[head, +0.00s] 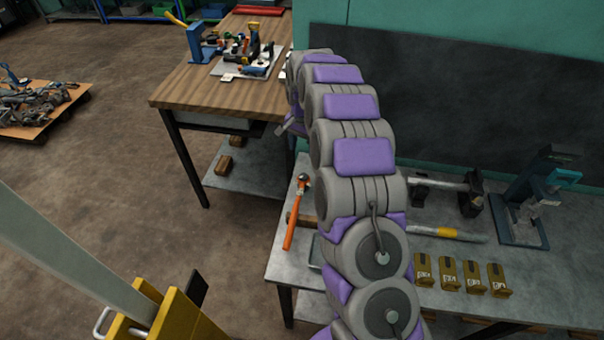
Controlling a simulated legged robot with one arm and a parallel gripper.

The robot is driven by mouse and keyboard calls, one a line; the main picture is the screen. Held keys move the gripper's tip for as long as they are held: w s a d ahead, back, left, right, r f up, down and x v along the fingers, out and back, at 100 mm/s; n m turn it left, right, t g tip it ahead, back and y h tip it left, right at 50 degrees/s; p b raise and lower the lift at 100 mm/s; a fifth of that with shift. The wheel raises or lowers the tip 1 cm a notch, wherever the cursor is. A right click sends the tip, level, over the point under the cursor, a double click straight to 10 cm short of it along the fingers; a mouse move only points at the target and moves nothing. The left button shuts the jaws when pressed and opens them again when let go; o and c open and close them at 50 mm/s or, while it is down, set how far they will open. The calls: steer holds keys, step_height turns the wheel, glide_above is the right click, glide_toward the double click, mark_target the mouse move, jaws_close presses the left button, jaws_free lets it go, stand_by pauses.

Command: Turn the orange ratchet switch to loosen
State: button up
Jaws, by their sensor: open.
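An orange-handled ratchet (290,228) lies near the left end of the grey metal workbench (463,282), its metal head pointing away from me. The small switch on its head is too small to make out. My grey and purple arm rises over the bench just right of the ratchet and bends down at its far end. My gripper (287,126) shows partly at the left of the arm, beyond and above the ratchet, apart from it. It is open, and nothing shows in it. The arm hides part of the gripper and of the bench.
Several yellow-brown labelled blocks (448,273), a yellow-banded bar (447,233) and a dark press-like stand (522,210) occupy the bench's right side. A wooden table (180,88) with tools stands behind. A yellow machine part (178,315) is at lower left. Brown floor between is clear.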

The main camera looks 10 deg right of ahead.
mark_target(303, 176)
step_height(303, 176, down, 12)
steer(key=shift+a+r+b, duration=0.1)
steer(key=shift+b, duration=1.05)
steer(key=shift+d+f, duration=0.2)
steer(key=shift+f, duration=0.1)
steer(key=c, duration=1)
